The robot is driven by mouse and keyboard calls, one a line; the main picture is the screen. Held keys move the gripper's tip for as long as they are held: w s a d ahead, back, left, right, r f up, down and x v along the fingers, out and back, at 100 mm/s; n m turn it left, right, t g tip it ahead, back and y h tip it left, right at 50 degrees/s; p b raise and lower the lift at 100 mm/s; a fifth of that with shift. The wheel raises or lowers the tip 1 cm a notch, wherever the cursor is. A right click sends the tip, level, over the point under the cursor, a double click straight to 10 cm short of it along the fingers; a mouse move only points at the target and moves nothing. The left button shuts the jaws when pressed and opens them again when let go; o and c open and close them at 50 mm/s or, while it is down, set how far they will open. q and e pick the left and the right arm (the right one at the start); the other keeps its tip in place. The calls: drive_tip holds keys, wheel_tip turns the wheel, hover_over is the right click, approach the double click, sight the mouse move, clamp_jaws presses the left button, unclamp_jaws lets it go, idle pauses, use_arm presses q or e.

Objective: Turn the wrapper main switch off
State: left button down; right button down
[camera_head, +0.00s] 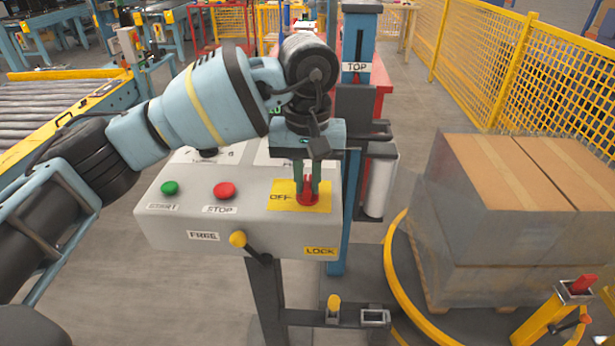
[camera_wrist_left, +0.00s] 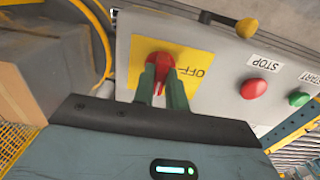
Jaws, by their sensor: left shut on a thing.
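The wrapper main switch (camera_head: 308,196) is a red knob on a yellow plate (camera_head: 283,203) marked OFF, on the right of the grey control panel (camera_head: 165,226). My left gripper (camera_head: 307,178) reaches down from above, shut on the red knob. In the left wrist view the green fingers (camera_wrist_left: 165,90) hold the knob (camera_wrist_left: 158,68) from both sides, and the plate (camera_wrist_left: 197,62) shows behind it. The fingers hide part of the knob and any ON label. My right gripper is not in view.
A green button (camera_head: 170,188), a red STOP button (camera_head: 224,191) and a yellow-tipped lever (camera_head: 238,239) sit on the same panel. The blue wrapper mast (camera_head: 359,45) stands behind. A wrapped box pallet (camera_head: 490,230) is at right, a roller conveyor (camera_head: 60,103) at left.

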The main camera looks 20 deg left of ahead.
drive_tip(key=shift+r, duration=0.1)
use_arm(q)
drive_tip(key=n+p, duration=0.1)
drive_tip(key=n, duration=0.2)
drive_tip(key=n+p, duration=0.1)
drive_tip(key=n, duration=0.1)
drive_tip(key=shift+r+n, duration=0.2)
drive_tip(key=shift+n, duration=0.2)
drive_tip(key=n+p, duration=0.2)
drive_tip(key=n, duration=0.3)
drive_tip(key=shift+p, duration=0.3)
drive_tip(key=n+p, duration=0.1)
drive_tip(key=n, duration=0.2)
drive_tip(key=n+p, duration=0.1)
drive_tip(key=n, duration=0.2)
drive_tip(key=shift+p, duration=0.3)
drive_tip(key=shift+f+n, duration=0.15)
drive_tip(key=shift+n, duration=0.45)
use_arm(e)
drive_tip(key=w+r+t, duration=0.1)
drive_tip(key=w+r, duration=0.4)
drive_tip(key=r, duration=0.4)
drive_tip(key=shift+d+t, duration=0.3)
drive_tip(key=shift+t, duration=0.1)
